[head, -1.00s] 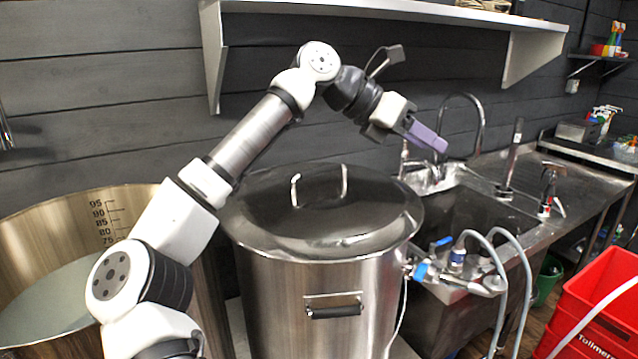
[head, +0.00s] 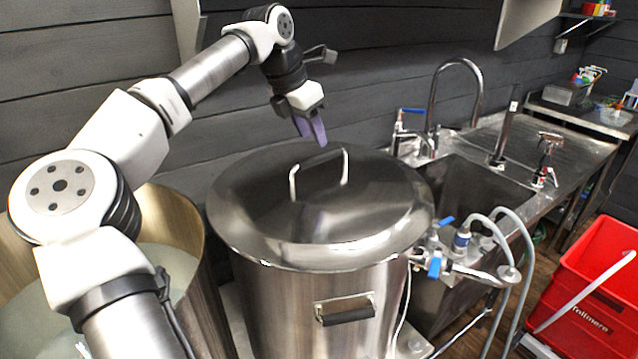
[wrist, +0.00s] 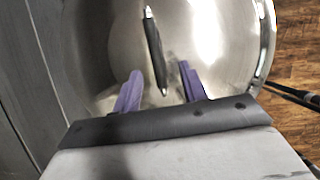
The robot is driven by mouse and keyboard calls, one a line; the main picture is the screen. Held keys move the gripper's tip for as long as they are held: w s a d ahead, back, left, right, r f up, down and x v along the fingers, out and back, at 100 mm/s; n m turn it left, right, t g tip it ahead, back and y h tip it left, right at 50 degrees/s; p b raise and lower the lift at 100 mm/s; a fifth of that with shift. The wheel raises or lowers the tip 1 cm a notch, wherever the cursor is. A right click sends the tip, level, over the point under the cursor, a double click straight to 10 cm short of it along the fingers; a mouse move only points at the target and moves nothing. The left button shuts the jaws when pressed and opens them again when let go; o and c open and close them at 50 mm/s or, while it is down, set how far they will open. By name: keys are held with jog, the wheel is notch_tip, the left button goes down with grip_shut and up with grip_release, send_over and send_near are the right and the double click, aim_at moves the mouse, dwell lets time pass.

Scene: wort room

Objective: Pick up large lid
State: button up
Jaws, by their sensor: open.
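The large lid (head: 385,205) is a shiny domed steel disc lying on top of the big steel pot (head: 285,310). A bar handle (head: 318,160) arches over its middle. My gripper (head: 312,130) is above the far part of the lid, just behind and above the handle, pointing down, with nothing in it. In the wrist view the lid (wrist: 210,40) fills most of the picture. The handle (wrist: 154,48) runs nearly upright there, ahead of and between the two purple fingers of my open gripper (wrist: 160,88). The fingers are apart from the handle.
An open vat (head: 190,235) with pale liquid stands left of the pot. A sink (head: 470,190) with a tall tap (head: 432,105) is on the right. Hoses (head: 500,240) and a valve hang by the pot's right side. A red crate (head: 590,290) is at far right. A dark plank wall is behind.

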aim_at(319, 157)
jog(key=x, duration=0.3)
jog(key=shift+w+f, duration=0.15)
jog(key=shift+f, duration=0.05)
jog(key=p+x, duration=0.3)
jog(key=x, duration=0.1)
jog(key=shift+w+f, duration=0.25)
jog(key=shift+f, duration=0.35)
jog(key=shift+f, duration=0.25)
grip_shut()
jog(key=shift+w+r, duration=0.1)
jog(key=shift+w, duration=0.05)
